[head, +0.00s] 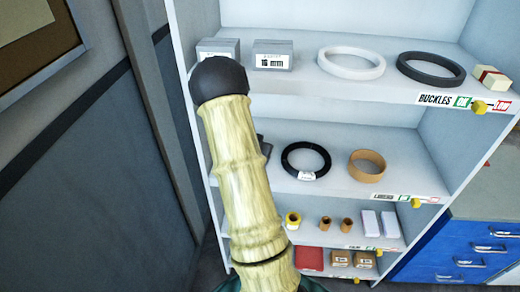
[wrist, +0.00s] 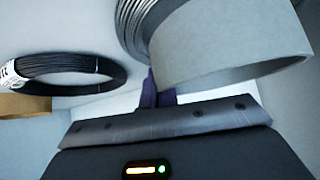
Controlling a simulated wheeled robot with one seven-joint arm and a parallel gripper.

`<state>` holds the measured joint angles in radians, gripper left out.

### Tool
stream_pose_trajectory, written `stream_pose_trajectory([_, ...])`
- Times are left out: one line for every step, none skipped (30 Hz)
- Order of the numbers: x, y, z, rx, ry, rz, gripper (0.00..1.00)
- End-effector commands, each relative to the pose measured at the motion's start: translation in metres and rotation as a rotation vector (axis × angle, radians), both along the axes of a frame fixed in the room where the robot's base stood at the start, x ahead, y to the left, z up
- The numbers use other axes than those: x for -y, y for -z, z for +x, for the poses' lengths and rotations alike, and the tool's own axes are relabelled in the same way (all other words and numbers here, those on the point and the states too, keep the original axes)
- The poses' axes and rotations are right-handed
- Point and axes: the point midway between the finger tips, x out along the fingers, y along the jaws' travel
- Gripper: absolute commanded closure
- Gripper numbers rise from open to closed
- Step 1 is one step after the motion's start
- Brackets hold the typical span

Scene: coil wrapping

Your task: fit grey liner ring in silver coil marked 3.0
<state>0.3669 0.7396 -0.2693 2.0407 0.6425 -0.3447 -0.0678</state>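The grey liner ring (wrist: 230,48) is large and close at the upper right of the wrist view. The silver coil (wrist: 133,28) shows as a band of wire strands at the ring's left edge; how far the ring lies inside it cannot be told. My gripper (wrist: 158,88) has its dark fingers close together at the ring's lower left edge, and they appear shut on its wall. In the head view my arm hides the gripper, ring and silver coil. No 3.0 mark is readable.
A black coil (head: 306,171) with a white tag and a tan ring (head: 366,174) sit on the middle shelf. The black coil also shows in the wrist view (wrist: 65,76). Above are grey boxes (head: 273,57), a white ring (head: 351,72) and a dark ring (head: 431,79).

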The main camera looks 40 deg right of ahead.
Motion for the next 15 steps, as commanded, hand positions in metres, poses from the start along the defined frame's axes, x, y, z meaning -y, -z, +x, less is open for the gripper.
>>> stream_pose_trajectory([0.0001,0.002,0.0001,0.0,0.0,0.0,1.0])
stream_pose_trajectory([0.0001,0.0026,0.0,0.0,0.0,0.0,1.0])
stream_pose_trajectory([0.0001,0.0033,0.0,0.0,0.0,0.0,1.0])
stream_pose_trajectory([0.0001,0.0039,0.0001,0.0,0.0,0.0,1.0])
stream_pose_trajectory([0.0001,0.0046,0.0001,0.0,0.0,0.0,1.0])
stream_pose_trajectory([0.0001,0.0054,0.0001,0.0,0.0,0.0,1.0])
stream_pose_trajectory([0.0001,0.0059,0.0001,0.0,0.0,-0.001,1.0])
stream_pose_trajectory([0.0001,0.0065,0.0001,0.0,0.0,-0.001,1.0])
stream_pose_trajectory([0.0,0.0074,0.0001,0.0,0.0,0.0,1.0])
stream_pose_trajectory([0.0001,0.0079,0.0001,0.0,0.0,0.0,1.0])
stream_pose_trajectory([0.0001,0.0086,0.0001,0.0,0.0,0.0,1.0])
stream_pose_trajectory([0.0001,0.0094,0.0001,0.0,0.0,0.0,1.0])
stream_pose_trajectory([0.0001,0.01,0.0,0.0,0.0,0.0,1.0])
stream_pose_trajectory([0.0001,0.0105,0.0,0.0,0.0,0.0,1.0])
stream_pose_trajectory([0.0,0.0114,0.0,0.0,0.0,0.0,1.0])
